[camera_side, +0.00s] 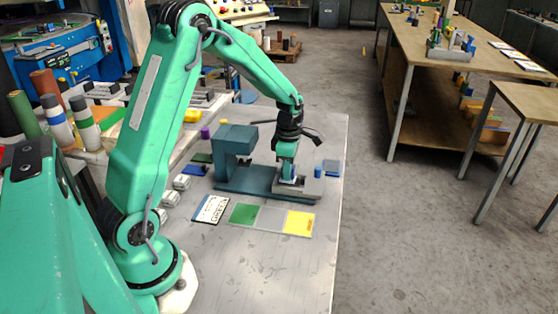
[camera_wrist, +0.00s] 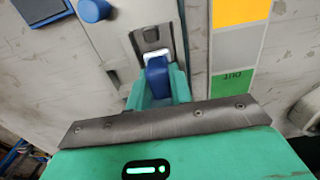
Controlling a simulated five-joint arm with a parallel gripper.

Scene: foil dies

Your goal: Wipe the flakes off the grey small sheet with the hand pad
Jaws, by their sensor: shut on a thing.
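My gripper (camera_side: 288,176) points down over the right end of the blue-green press bed (camera_side: 240,186). In the wrist view my gripper (camera_wrist: 157,88) is shut on a blue block with a white underside, apparently the hand pad (camera_wrist: 156,70). The pad is over or against a small dark grey plate (camera_wrist: 150,38) with a recess, which may be the grey small sheet. I cannot tell if pad and plate touch. The pad and my jaws hide part of the plate. I cannot make out flakes.
A strip with green (camera_side: 243,213), grey and yellow (camera_side: 298,223) fields lies in front of the press. A printed card (camera_side: 210,209) lies left of it. A blue cylinder (camera_side: 318,171) and a blue-grey square (camera_side: 333,167) are to the right.

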